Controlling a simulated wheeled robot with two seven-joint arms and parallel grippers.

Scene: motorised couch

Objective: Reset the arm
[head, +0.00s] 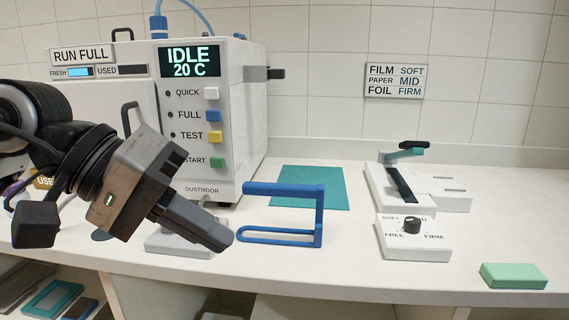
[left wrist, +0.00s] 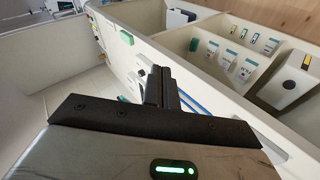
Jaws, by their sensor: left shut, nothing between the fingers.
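My left arm comes in from the left in the head view. Its gripper (head: 222,238) is shut and empty, pointing down to the right over the counter's front part. Its fingertips show close to the left end of a blue frame (head: 310,215); I cannot tell whether they touch it. In the left wrist view the two dark fingers (left wrist: 161,88) are together with nothing between them. My right gripper is in neither view.
A white machine (head: 222,110) reading IDLE 20 C stands behind the gripper. A teal mat (head: 300,185), a sealer-like device (head: 395,190), a dial box (head: 425,245) and a green block (head: 513,276) are on the white counter (head: 350,277). Shelves are below.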

